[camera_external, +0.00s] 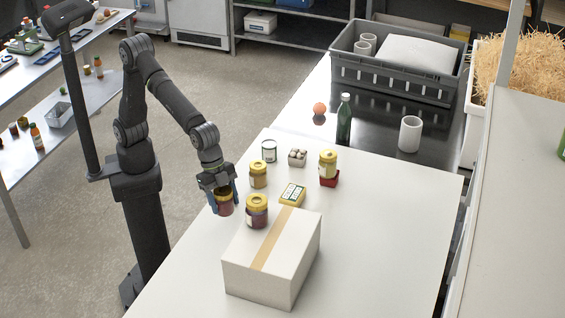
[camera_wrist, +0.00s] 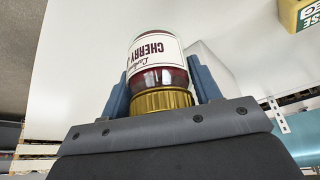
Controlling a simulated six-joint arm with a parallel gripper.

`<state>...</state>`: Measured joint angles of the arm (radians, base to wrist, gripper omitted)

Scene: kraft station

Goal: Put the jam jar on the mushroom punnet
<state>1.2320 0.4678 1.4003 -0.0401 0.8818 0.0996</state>
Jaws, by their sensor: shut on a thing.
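My gripper (camera_external: 224,201) is shut on a jam jar (camera_external: 225,206) with dark red contents, near the left edge of the white table. In the wrist view, this jar (camera_wrist: 158,62) has a gold lid and a white label reading "CHERRY", and sits between the two fingers (camera_wrist: 160,90). I cannot tell whether its base touches the table. A small grey punnet (camera_external: 297,158) holding pale, rounded pieces, apparently mushrooms, stands farther back on the table, to the right of my gripper. It is apart from the held jar, and nothing stands on top of it.
A dark jar (camera_external: 257,212) stands right of my gripper, behind a large taped box (camera_external: 270,260). Another jar (camera_external: 258,175), a can (camera_external: 269,151) and a yellow-green box (camera_external: 292,194) stand nearby. A gold-lidded jar (camera_external: 327,163) sits on a red container (camera_external: 329,181). The table's right side is clear.

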